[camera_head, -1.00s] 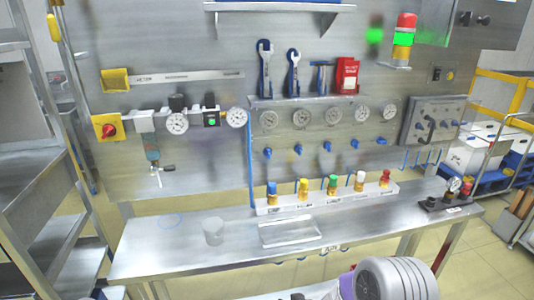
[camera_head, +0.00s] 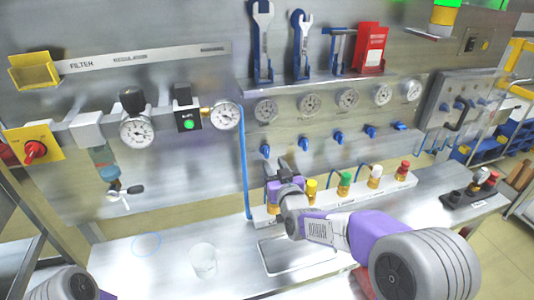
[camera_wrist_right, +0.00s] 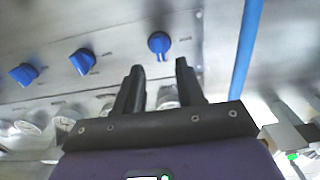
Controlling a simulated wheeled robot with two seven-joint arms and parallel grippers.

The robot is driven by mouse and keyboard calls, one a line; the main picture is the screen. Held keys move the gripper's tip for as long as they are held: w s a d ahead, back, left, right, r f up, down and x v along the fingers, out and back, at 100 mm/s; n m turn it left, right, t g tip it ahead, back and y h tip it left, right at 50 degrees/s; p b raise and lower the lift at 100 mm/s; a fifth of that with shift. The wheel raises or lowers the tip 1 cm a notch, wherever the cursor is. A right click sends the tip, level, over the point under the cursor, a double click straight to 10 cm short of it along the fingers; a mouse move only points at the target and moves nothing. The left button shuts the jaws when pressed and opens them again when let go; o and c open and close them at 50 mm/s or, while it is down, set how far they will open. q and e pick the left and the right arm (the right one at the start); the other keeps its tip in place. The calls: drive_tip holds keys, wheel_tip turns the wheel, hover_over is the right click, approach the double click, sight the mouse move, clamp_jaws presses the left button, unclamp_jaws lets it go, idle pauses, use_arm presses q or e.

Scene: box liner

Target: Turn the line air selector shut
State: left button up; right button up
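A row of several blue selector knobs runs under the gauges on the steel panel. Their labels are too small to read, so I cannot tell which one is the line air selector. The leftmost blue knob (camera_head: 265,150) has its handle roughly upright; the rightmost blue knob (camera_head: 399,126) looks turned sideways. My right gripper (camera_head: 279,168) is below and near the leftmost knob. In the right wrist view its two fingers (camera_wrist_right: 159,66) are spread and empty, with that knob (camera_wrist_right: 159,43) just beyond the gap, apart from them. My left gripper is out of view.
A blue hose (camera_head: 245,165) hangs just left of the leftmost knob. A white rack with coloured-cap fittings (camera_head: 345,184) stands below on the bench. A red rotary switch (camera_head: 35,149) is at far left. A clear cup (camera_head: 203,260) and tray (camera_head: 297,253) are on the bench.

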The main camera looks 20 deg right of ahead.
sight(267, 154)
drive_tip(key=shift+w+a+f, duration=0.1)
drive_tip(key=shift+w, duration=2.6)
clamp_jaws()
